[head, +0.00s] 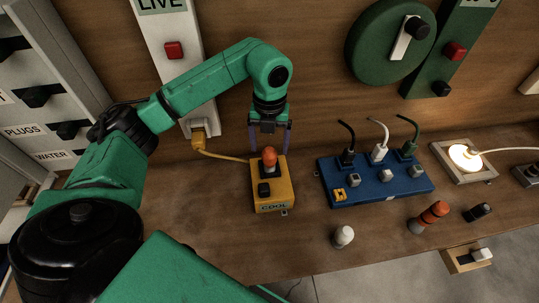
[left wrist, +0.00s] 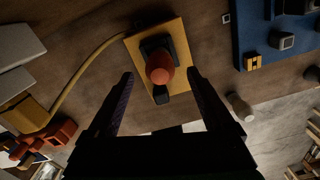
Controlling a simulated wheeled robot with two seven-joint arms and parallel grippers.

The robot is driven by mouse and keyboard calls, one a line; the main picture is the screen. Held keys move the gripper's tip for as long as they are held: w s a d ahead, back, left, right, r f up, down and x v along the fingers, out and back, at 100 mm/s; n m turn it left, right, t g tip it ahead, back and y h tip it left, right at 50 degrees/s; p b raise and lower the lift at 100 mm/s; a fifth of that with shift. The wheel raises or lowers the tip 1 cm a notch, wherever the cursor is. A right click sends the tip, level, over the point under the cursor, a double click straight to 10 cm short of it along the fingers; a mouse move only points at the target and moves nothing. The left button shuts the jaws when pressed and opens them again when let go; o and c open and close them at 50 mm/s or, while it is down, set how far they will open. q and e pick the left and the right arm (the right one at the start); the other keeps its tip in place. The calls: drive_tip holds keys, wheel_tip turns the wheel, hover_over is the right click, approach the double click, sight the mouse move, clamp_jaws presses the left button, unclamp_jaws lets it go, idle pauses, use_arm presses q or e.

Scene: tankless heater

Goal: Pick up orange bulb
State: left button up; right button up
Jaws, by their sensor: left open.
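The orange bulb (head: 269,158) stands in a dark socket on a yellow box (head: 272,202) marked COOL. It also shows in the left wrist view (left wrist: 159,67), near the middle top of the picture. My left gripper (head: 271,149) points down at the box with its two fingers spread and nothing between them held. In the left wrist view the fingertips of my left gripper (left wrist: 160,74) show on either side of the bulb, apart from it. How far they are above it is hard to tell. My right gripper is not in view.
A blue block (head: 385,190) with several cabled plugs and knobs stands right of the box. A white bulb (head: 343,236), an orange-striped bulb (head: 430,217) and a dark bulb (head: 479,212) lie or stand on the wooden bench. A yellow cable (head: 222,156) runs to the box.

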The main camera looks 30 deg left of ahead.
sight(270, 158)
use_arm(q)
wheel_tip(270, 158, down, 5)
drive_tip(key=p, duration=0.2)
drive_tip(key=shift+f+p, duration=0.15)
drive_tip(key=shift+p, duration=0.2)
drive_tip(key=shift+f, duration=0.3)
drive_tip(key=shift+c, duration=0.3)
clamp_jaws()
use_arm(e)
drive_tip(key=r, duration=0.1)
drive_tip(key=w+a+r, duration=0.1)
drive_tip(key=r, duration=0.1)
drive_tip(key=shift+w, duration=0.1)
use_arm(q)
drive_tip(key=shift+r, duration=0.1)
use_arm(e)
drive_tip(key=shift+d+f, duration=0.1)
